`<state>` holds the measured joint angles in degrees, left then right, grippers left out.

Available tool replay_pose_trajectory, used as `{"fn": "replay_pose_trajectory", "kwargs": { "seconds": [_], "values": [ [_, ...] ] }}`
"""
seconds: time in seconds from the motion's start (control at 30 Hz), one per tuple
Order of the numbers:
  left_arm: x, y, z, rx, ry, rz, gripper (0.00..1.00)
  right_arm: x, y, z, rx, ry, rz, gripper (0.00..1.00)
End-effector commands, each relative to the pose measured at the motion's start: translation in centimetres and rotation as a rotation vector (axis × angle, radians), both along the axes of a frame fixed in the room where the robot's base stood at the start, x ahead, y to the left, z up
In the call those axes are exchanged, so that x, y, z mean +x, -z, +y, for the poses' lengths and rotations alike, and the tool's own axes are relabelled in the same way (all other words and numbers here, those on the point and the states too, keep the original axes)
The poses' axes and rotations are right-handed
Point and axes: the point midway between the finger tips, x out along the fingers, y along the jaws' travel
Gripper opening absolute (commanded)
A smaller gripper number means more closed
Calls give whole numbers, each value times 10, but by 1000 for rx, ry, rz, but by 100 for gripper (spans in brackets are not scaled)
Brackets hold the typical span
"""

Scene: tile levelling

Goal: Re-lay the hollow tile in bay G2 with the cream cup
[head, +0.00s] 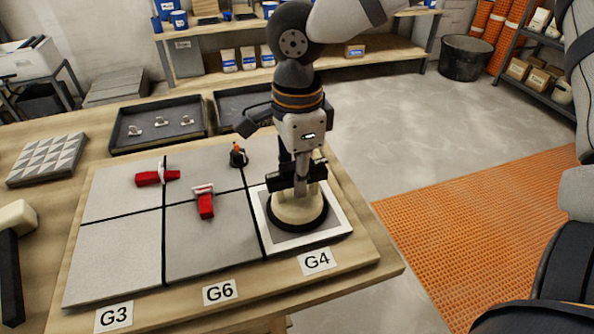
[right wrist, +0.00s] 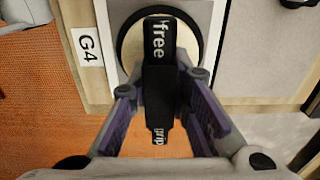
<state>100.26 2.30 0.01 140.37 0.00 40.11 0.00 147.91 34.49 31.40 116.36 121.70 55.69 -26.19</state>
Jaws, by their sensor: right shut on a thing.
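The cream suction cup (head: 297,207), with a black rim, sits on the front-right tile (head: 268,236), in the bay labelled G4 (head: 317,261). A white border shows around this tile. My right gripper (head: 300,182) is above the tile, shut on the cup's handle. In the right wrist view the cup's black lever (right wrist: 160,70), marked "free" and "grip", lies between the purple-padded fingers, and the cream body (right wrist: 132,45) shows behind it. No G2 label is visible. My left gripper is not in view.
Red clips (head: 206,203) and (head: 152,178) and a black piece with an orange tip (head: 238,156) stand on the joints. A dark tray (head: 155,133) of white parts is behind. A mallet (head: 14,222) and a patterned tile (head: 47,160) are at left. Orange matting (head: 480,225) lies right.

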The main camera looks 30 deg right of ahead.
Motion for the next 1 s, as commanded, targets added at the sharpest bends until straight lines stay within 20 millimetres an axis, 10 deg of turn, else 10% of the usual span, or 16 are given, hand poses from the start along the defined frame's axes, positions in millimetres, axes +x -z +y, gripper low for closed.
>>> {"fn": "replay_pose_trajectory", "kwargs": {
  "seconds": [0.67, 0.7, 0.8, 1.0],
  "values": [
    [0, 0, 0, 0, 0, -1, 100, 0, 3, 0, 0, 0, -2, 0],
    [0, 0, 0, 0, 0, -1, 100, 0, 3, 0, 0, 0, -2, 22],
    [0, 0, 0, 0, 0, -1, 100, 0, 3, 0, 0, 0, -2, 41],
    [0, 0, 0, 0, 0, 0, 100, 0, 3, 0, 0, 0, -1, 41]
  ]
}}
